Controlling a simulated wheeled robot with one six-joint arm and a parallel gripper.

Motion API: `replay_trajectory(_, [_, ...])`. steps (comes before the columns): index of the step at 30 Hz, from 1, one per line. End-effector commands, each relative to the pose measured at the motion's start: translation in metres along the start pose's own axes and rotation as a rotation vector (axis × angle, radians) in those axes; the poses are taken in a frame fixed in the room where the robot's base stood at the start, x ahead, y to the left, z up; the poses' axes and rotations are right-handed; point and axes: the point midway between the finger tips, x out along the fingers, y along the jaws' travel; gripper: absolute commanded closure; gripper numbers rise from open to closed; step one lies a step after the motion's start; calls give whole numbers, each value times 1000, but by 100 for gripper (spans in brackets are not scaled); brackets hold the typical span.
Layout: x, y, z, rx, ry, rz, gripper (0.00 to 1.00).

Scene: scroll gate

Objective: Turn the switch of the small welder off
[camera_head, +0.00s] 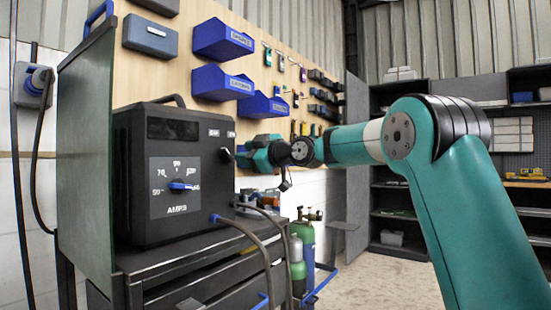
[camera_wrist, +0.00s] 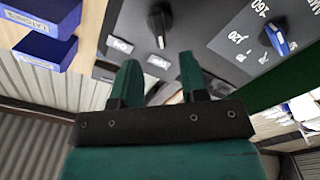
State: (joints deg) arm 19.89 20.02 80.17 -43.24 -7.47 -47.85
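The welder (camera_head: 170,225) is a black box on a cart at the left of the head view. Its black switch knob (camera_head: 226,155) sits on the right of its front, below two small white labels. In the wrist view the switch knob (camera_wrist: 160,22) shows at top centre, its light mark pointing down toward one label (camera_wrist: 158,62). The label words are too small to read surely. My gripper (camera_wrist: 159,60) is open and empty, its two green fingers apart, with the knob beyond the fingertips. In the head view my gripper (camera_head: 262,154) is just right of the knob.
A blue-tipped AMPS knob (camera_head: 182,186) is on the welder's dial; it also shows in the wrist view (camera_wrist: 275,38). Cables (camera_head: 245,232) hang from the welder's lower front. Blue bins (camera_head: 222,40) hang on the wooden board behind. Gas cylinders (camera_head: 303,245) stand right of the cart.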

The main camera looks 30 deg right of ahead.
Motion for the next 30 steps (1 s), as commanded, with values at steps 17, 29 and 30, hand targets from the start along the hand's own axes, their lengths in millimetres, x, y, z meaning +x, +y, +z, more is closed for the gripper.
replay_trajectory(17, [-106,0,1,0,-1,1,60])
replay_trajectory(29, [-108,0,0,0,0,0,60])
replay_trajectory(30, [-108,0,0,0,0,0,60])
